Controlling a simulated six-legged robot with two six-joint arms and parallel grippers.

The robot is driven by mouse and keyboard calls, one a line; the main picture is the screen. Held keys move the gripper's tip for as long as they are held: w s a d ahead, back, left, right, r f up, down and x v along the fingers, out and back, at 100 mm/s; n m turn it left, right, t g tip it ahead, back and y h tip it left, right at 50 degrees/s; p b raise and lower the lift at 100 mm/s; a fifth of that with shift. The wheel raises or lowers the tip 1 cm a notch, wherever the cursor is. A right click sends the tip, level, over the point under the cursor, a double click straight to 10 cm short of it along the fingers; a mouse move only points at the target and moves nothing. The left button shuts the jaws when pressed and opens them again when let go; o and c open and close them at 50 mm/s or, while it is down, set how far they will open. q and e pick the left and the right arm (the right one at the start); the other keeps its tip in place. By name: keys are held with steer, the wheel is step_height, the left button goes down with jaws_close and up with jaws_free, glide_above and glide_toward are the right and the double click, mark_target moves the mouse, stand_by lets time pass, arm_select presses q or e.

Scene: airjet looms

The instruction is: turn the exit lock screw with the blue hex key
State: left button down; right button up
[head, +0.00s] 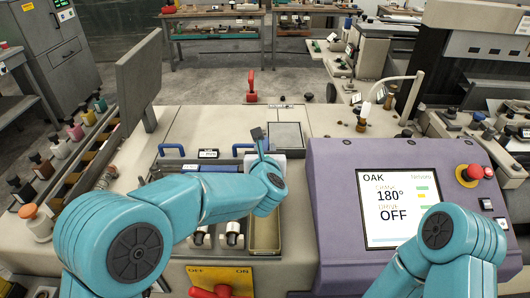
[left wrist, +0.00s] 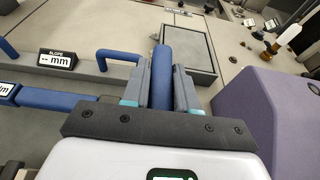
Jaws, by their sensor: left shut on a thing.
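My left gripper (head: 260,142) is over the machine top in the middle of the head view, left of the purple panel. In the left wrist view its fingers (left wrist: 160,90) are shut on a thick blue grip, which I take to be the blue hex key (left wrist: 163,70). The far end of the key is hidden, and I cannot tell whether it touches anything. In the head view the key is too small to make out clearly. I cannot pick out the exit lock screw in either view. My right arm shows at the lower right of the head view, its gripper out of frame.
A purple panel (head: 326,192) with a screen (head: 390,208) reading 180° and OFF stands to the right, with a red stop button (head: 468,174). Blue handles (head: 171,149) and a slope display (left wrist: 58,60) are left of the gripper. A grey plate (left wrist: 185,50) lies beyond it.

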arm_select(q)
steer(key=shift+r, duration=0.1)
step_height(320, 180, up, 20)
steer(key=p, duration=0.4)
steer(key=shift+p, duration=0.3)
steer(key=c, duration=1.8)
jaws_free()
steer(key=shift+c, duration=0.2)
steer(key=o, duration=0.3)
jaws_close()
